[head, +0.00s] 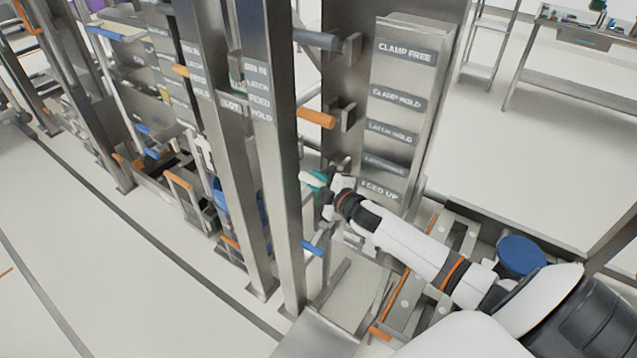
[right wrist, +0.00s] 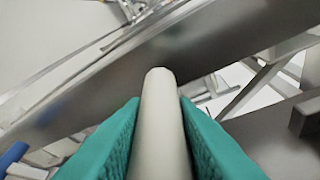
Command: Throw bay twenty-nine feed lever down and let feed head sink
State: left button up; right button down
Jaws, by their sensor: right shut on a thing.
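My right gripper (head: 322,182) is shut on a pale, round lever handle (head: 309,180) beside the "FEED UP" plate (head: 380,190). In the right wrist view, this pale handle (right wrist: 160,125) lies lengthwise between the two green finger pads, and its rounded end points away from me. In the head view the gripper hides most of the lever's root. A bay number is not readable, and I cannot make out which part is the feed head. My left gripper is not in view.
A grey lever (head: 318,40) and an orange lever (head: 317,118) stick out above my right gripper. A blue lever (head: 312,249) sits below it. A steel post (head: 277,150) stands just left of the gripper.

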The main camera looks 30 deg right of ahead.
notch_tip(320, 180, down, 8)
jog(key=n+t+b, duration=0.3)
jog(key=n+b, duration=0.4)
jog(key=b, duration=0.8)
jog(key=shift+d+h, duration=0.3)
jog(key=shift+h, duration=0.1)
jog(key=shift+w, duration=0.1)
jog(key=c, duration=1.2)
grip_release()
jog(key=shift+o, duration=0.2)
jog(key=s+f, duration=0.1)
jog(key=s, duration=1.1)
jog(key=shift+d+f, duration=0.1)
jog(key=shift+f, duration=0.05)
